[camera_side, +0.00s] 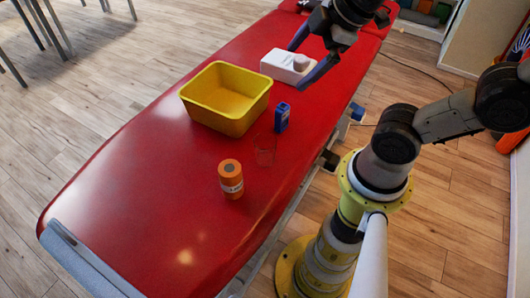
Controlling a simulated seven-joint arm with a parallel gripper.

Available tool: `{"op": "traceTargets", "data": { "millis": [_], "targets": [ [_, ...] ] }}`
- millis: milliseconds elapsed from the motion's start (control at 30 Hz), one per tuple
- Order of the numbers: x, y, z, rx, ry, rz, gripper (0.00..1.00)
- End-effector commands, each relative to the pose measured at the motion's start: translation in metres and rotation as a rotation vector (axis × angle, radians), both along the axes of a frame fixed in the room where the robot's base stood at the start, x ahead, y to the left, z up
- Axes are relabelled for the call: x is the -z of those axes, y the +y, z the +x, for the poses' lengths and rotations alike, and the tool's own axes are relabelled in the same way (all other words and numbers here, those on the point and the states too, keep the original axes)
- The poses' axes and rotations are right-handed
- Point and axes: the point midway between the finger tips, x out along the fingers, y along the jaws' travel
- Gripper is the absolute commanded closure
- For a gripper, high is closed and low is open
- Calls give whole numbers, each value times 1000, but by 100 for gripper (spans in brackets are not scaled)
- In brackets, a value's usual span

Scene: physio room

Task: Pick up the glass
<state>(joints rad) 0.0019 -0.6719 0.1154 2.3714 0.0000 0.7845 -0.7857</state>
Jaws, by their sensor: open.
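A clear glass (265,150) stands on the red treatment table. It is faint and hard to make out against the red surface. It is between the orange container and the blue item. My gripper (297,68) is open and empty, above the far part of the table. It is well behind the glass and higher than it, near a white box in the picture. Its two fingers are spread apart.
The red table (150,180) carries a yellow bin (236,122), a small blue container (282,117), an orange jar (231,179) and a white box (279,66) with a rounded top part. The table's near left end is clear.

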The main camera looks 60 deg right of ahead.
Motion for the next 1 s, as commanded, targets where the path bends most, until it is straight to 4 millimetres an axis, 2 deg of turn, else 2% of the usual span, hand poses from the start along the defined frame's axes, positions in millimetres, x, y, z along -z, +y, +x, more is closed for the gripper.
{"op": "traceTargets", "data": {
  "millis": [167, 233, 267, 400, 500, 600, 867, 1000],
  "targets": [
    [27, -2, 46, -353, 89, -195, 0],
    [47, -3, 65, -501, 138, -259, 0],
    [58, -3, 72, -566, 163, -284, 0],
    [123, -6, 99, -840, 292, -346, 0],
    [165, -7, 102, -923, 376, -328, 0],
    [195, -8, 95, -936, 449, -289, 0],
    [228, -9, 85, -941, 506, -257, 0],
    [254, -9, 84, -941, 508, -257, 0]
  ]
}}
